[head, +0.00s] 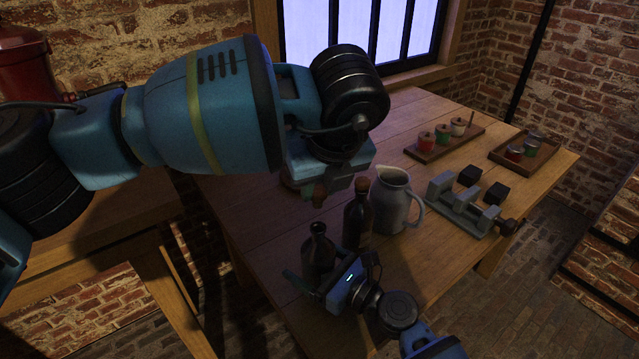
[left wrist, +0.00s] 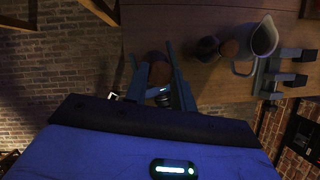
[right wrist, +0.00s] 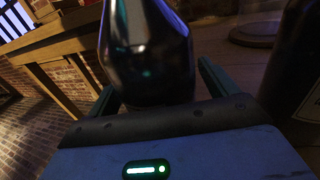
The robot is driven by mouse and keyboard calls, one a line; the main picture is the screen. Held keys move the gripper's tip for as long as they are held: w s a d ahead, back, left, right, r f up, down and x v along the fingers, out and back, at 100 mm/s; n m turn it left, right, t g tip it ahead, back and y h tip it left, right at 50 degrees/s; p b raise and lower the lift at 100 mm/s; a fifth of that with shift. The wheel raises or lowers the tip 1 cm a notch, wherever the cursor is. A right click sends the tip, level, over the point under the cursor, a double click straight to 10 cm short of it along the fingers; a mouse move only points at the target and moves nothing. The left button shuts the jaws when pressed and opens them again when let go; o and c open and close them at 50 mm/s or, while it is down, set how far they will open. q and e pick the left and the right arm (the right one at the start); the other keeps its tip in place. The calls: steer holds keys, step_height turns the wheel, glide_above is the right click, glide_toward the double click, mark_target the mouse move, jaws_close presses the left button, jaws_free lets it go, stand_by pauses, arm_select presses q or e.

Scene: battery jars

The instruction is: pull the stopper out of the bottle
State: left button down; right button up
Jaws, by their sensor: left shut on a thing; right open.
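My left gripper (head: 318,184) is shut on a brown cork stopper (head: 319,197), which also shows between its fingers in the left wrist view (left wrist: 159,72). The stopper is clear of the dark bottle (head: 318,254) and hangs above its open neck. The bottle stands upright near the table's front left edge. My right gripper (head: 323,284) is open low around this bottle, which rises between its fingers in the right wrist view (right wrist: 147,55). I cannot tell whether the fingers touch the glass.
A second dark bottle (head: 356,226) with its cork in stands close to the right, then a grey pitcher (head: 393,205). Farther right are a grey fixture with blocks (head: 463,211) and two trays of small jars (head: 450,143) (head: 541,152).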

steer(key=v, duration=1.2)
steer(key=shift+s, duration=0.1)
